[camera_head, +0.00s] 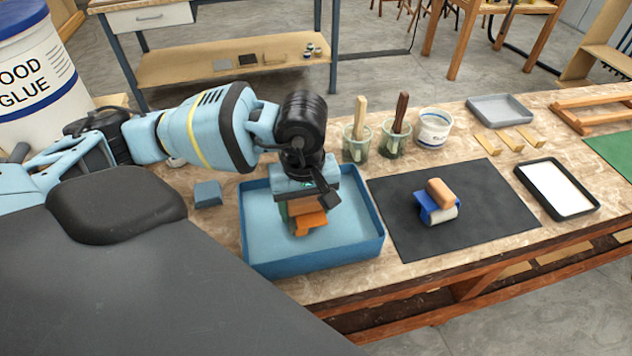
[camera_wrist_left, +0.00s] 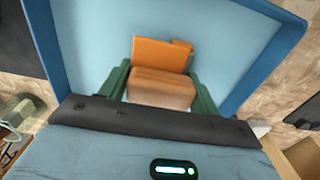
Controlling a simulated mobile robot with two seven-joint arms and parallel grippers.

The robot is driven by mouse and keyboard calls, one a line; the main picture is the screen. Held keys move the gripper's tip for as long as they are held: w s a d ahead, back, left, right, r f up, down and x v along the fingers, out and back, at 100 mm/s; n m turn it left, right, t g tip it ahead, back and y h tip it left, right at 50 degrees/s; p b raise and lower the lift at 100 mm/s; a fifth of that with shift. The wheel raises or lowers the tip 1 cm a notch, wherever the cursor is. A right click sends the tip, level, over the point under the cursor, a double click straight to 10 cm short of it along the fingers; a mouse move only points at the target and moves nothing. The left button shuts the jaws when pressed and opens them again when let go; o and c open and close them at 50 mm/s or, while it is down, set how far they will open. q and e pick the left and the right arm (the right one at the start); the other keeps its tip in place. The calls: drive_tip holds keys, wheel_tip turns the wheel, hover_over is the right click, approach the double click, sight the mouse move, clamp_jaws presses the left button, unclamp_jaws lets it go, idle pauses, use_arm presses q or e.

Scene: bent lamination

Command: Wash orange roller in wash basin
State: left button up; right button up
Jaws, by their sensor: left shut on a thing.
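The orange roller (camera_head: 311,221) has an orange frame and a tan block-like part; it is in my left gripper (camera_head: 303,208). The gripper is shut on it and points down into the blue wash basin (camera_head: 377,243). In the left wrist view the roller (camera_wrist_left: 161,54) shows between the green fingers (camera_wrist_left: 160,88), with the basin (camera_wrist_left: 287,38) around it. The basin's floor is light blue. I cannot tell whether the roller touches the floor. My right gripper is not in view.
A blue roller (camera_head: 437,213) with a tan handle lies on a black mat (camera_head: 490,225) right of the basin. Two glass jars with brushes (camera_head: 356,145) and a white tub (camera_head: 433,128) stand behind. A small blue block (camera_head: 208,194) lies left of the basin. A white-filled tray (camera_head: 557,188) is farther right.

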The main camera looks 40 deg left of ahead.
use_arm(q)
drive_tip(key=shift+s+a, duration=0.25)
drive_tip(key=shift+s, duration=0.05)
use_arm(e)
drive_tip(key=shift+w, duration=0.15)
use_arm(q)
drive_tip(key=shift+w+d+b, duration=0.3)
drive_tip(key=shift+w+d, duration=0.5)
drive_tip(key=shift+w, duration=0.15)
drive_tip(key=shift+w+d, duration=0.8)
drive_tip(key=shift+w, duration=0.15)
drive_tip(key=shift+w+d+b, duration=0.35)
drive_tip(key=shift+w, duration=0.05)
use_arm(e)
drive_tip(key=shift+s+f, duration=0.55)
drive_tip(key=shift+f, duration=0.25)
use_arm(q)
drive_tip(key=shift+r, duration=0.1)
